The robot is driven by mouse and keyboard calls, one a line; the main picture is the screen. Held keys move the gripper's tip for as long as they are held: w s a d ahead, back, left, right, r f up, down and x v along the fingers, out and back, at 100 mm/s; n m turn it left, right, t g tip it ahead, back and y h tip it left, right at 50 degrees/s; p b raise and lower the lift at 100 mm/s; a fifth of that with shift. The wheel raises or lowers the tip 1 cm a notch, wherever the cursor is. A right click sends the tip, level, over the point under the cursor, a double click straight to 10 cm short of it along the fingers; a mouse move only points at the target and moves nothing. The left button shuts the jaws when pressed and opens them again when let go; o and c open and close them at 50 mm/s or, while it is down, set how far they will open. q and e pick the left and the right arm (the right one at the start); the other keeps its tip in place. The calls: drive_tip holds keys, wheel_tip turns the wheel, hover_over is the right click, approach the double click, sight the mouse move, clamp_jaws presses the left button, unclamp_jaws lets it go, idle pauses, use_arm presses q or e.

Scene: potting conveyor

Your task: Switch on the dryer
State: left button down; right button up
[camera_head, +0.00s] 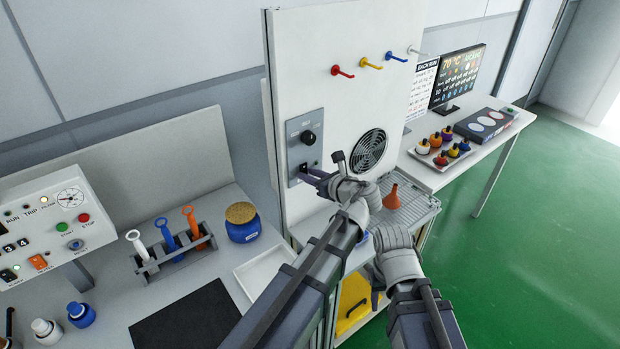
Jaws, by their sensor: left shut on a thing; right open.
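The dryer is a tall white cabinet (320,90) with a round fan grille (369,150). Its grey control panel (297,151) carries a black round knob (308,138) near the top. My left gripper (305,173) is at the lower part of this panel, below the knob. It is shut on the switch there, which its fingers mostly hide, so I cannot tell the switch's position. My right wrist (395,243) is lower and to the right, in front of the cart, away from the panel. The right gripper is open; its fingers are largely hidden.
An orange funnel (391,197) stands on the wire rack (418,212) right of the dryer. Coloured hooks (342,72) stick out from the cabinet. The left bench holds a white tray (263,272), a blue jar (242,228) and a tool rack (172,258). Green floor lies open at right.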

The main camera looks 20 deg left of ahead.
use_arm(q)
drive_tip(key=y+b, duration=0.1)
drive_tip(key=b, duration=0.1)
drive_tip(key=t+b, duration=0.1)
drive_tip(key=shift+f+y+b, duration=0.35)
drive_tip(key=shift+y+b, duration=0.05)
use_arm(e)
wheel_tip(320, 180, down, 5)
drive_tip(key=shift+r, duration=0.1)
use_arm(q)
drive_tip(key=c, duration=0.6)
unclamp_jaws()
drive_tip(key=shift+c, duration=0.2)
drive_tip(key=shift+s+d, duration=0.1)
drive_tip(key=shift+s, duration=0.05)
use_arm(e)
drive_tip(key=shift+d, duration=0.1)
